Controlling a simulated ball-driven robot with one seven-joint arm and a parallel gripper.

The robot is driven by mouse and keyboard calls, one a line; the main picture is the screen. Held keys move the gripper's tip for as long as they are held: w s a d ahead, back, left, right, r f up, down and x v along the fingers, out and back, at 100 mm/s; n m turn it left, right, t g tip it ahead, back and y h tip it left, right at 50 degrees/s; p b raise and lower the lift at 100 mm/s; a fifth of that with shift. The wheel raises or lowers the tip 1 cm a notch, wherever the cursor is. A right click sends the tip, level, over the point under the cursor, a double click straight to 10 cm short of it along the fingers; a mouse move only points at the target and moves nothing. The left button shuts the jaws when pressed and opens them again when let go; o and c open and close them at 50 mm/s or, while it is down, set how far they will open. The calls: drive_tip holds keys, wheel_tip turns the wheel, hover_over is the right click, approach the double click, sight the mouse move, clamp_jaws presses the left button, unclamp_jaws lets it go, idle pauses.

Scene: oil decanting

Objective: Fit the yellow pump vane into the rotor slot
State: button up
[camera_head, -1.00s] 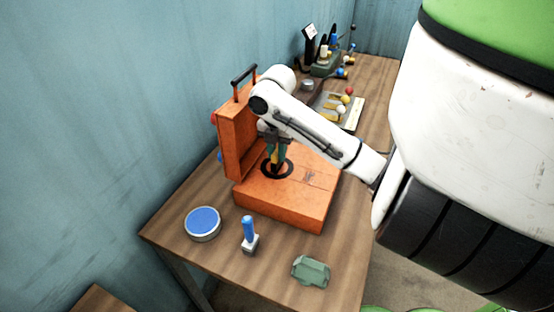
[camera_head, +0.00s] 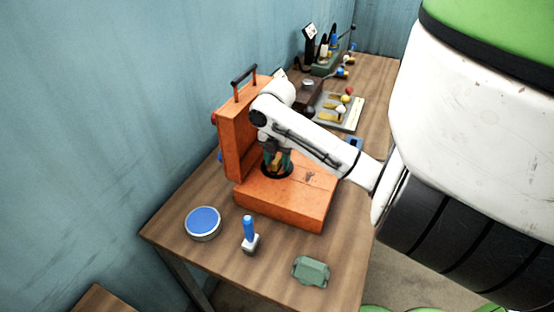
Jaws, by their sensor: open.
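The orange pump housing (camera_head: 286,204) stands on the wooden table with its lid raised at the back left. A round dark opening (camera_head: 265,174) is in its top face; the rotor and its slot are too small and covered to make out. My gripper (camera_head: 277,164) points down over this opening, its dark green fingers apart. A small yellow piece, which looks like the pump vane (camera_head: 273,166), shows between and below the fingers at the opening. I cannot tell whether it sits in the slot or touches a finger.
Behind my arm is a pale tray (camera_head: 352,124) with yellow pieces and coloured knobs. Bottles and tools (camera_head: 325,50) crowd the far end.

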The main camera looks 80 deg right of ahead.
sight(278, 159)
drive_tip(key=shift+r, duration=0.1)
wheel_tip(278, 159, up, 12)
drive_tip(key=p, duration=0.1)
idle(0.4)
drive_tip(key=shift+s, duration=0.1)
idle(0.6)
